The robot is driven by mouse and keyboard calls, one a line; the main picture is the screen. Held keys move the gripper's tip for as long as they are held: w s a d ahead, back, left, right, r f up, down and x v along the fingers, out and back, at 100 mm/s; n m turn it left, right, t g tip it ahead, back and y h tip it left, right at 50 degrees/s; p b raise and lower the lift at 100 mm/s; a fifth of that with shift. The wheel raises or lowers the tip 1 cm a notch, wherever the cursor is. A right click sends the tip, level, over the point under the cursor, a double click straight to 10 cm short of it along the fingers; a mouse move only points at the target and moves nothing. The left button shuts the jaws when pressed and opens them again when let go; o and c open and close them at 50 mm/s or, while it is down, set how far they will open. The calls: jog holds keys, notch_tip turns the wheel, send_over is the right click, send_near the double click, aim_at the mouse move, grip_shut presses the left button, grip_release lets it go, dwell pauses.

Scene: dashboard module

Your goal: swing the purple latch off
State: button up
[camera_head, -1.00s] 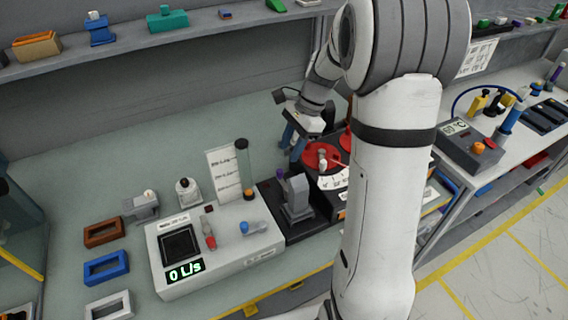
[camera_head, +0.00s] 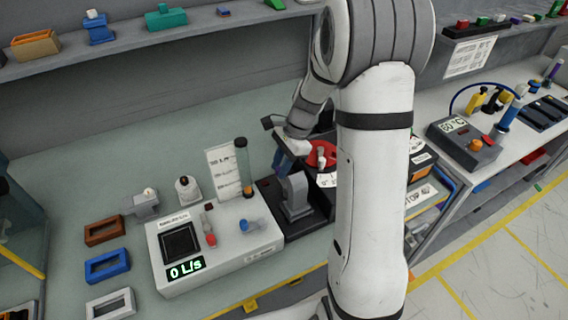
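My gripper (camera_head: 283,160), with blue fingers, points down over the black base (camera_head: 311,222) at the left of the dashboard module. It is right at the upper back of the grey upright block (camera_head: 294,192) on that base. I cannot tell whether its fingers are apart or closed, or whether they touch anything. The purple latch is not visible now; the gripper covers the spot beside the grey block where a small purple piece showed earlier. A red dial (camera_head: 319,154) with a white scale is partly hidden behind my arm.
A white console (camera_head: 222,262) reading "0 L/s" stands left of the base, with a clear tube (camera_head: 243,165) behind it. A grey box (camera_head: 464,147) reading "60 °C" is on the right. The bench's back left is clear.

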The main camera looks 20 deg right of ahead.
grip_shut()
jog(key=shift+d, duration=0.3)
jog(key=shift+a, duration=0.35)
jog(key=shift+a+n, duration=0.2)
jog(key=shift+n, duration=0.4)
jog(key=n, duration=0.1)
jog(key=a+n+g, duration=0.1)
jog(key=n, duration=0.1)
jog(key=n+g+h, duration=0.1)
jog(key=n, duration=0.1)
jog(key=shift+s+a, duration=0.35)
jog(key=shift+a, duration=0.05)
jog(key=n, duration=0.1)
jog(key=s+a+n+h, duration=0.1)
jog(key=n, duration=0.1)
jog(key=shift+n+g, duration=0.3)
jog(key=shift+g, duration=0.1)
jog(key=shift+s+a+n+g+h, duration=0.15)
jog(key=shift+s+n+h, duration=0.2)
jog(key=shift+n, duration=0.5)
jog(key=shift+s+a+n+g+h, duration=0.15)
jog(key=shift+s+n+h, duration=0.15)
jog(key=shift+n, duration=0.55)
